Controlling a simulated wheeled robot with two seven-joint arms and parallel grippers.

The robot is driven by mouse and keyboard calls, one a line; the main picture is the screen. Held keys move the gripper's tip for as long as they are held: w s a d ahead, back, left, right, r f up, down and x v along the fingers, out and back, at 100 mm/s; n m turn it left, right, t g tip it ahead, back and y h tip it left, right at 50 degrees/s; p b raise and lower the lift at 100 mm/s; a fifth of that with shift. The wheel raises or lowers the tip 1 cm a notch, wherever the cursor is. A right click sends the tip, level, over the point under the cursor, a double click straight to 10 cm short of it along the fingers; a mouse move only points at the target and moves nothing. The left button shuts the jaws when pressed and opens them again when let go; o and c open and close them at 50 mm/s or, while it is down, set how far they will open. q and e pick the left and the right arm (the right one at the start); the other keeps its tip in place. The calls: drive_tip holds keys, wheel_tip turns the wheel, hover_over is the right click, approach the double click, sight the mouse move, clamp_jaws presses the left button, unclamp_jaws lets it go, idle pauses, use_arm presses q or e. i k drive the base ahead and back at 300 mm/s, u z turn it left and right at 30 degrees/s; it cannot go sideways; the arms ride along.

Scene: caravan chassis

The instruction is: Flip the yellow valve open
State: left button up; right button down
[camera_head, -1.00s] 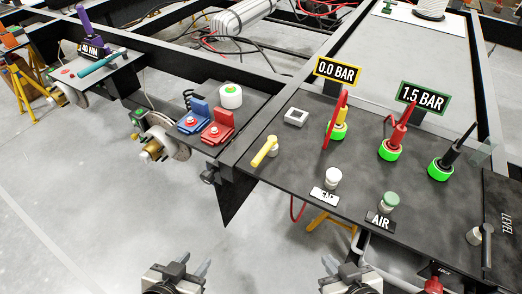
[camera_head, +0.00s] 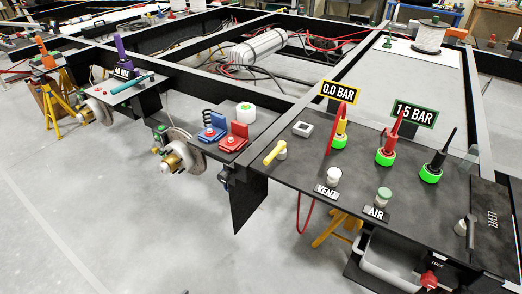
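The yellow valve (camera_head: 274,152) is a short yellow lever on a pale round base. It sits near the left front edge of the black panel (camera_head: 400,182), angled from lower left to upper right. Nothing touches it. Neither of my grippers shows in the head view now, so their distance from the valve cannot be seen.
On the panel stand a yellow-and-red fitting (camera_head: 340,133), a red fitting (camera_head: 387,148), a black fitting (camera_head: 433,168), a VENT button (camera_head: 333,177) and an AIR button (camera_head: 383,194). Red and blue blocks (camera_head: 234,137) lie left on the frame. Open floor (camera_head: 120,220) lies in front.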

sight(282, 145)
drive_tip(key=u, duration=1.25)
drive_tip(key=i, duration=0.75)
drive_tip(key=z, duration=1.7)
